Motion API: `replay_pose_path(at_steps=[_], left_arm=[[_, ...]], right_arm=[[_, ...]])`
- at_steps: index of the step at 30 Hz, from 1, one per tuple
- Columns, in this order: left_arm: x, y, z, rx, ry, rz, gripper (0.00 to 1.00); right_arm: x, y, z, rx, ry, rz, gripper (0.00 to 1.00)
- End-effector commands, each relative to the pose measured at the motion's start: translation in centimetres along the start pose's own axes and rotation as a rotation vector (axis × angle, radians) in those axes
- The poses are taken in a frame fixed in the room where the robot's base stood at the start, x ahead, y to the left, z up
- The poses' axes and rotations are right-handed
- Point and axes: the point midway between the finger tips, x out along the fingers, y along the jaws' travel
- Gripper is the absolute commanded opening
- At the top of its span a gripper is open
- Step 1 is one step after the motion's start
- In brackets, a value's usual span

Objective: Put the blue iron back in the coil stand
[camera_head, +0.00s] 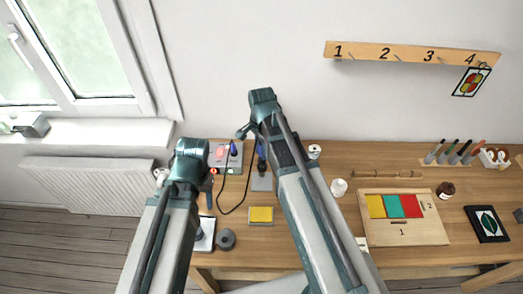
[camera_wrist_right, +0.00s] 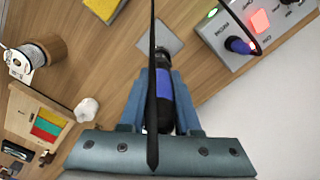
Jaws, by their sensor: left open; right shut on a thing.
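The blue iron (camera_wrist_right: 182,103) is held in my right gripper (camera_wrist_right: 160,110), its blue handle between the two fingers. In the head view the iron (camera_head: 261,151) shows only partly beside my right arm. A grey square plate (camera_head: 262,183), seemingly the coil stand's base, lies on the bench below the iron; it also shows beyond the iron's front end in the right wrist view (camera_wrist_right: 151,36). The coil cannot be made out clearly, and I cannot tell whether the iron touches it. My left gripper (camera_head: 208,190) is open over the bench's left side.
A soldering station (camera_head: 222,166) with a red display stands at the back left; a black cable (camera_head: 222,211) loops from it. A wooden board (camera_head: 405,231) lies right.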

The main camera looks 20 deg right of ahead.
Motion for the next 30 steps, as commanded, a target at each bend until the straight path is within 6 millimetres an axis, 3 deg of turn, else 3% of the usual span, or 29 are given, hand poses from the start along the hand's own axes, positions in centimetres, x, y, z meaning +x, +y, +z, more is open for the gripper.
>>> replay_pose_path(at_steps=[30], left_arm=[[1.5,0.1,-0.1,0.0,0.0,0.0,0.5]], right_arm=[[1.5,0.0,0.0,0.0,0.0,0.0,0.0]])
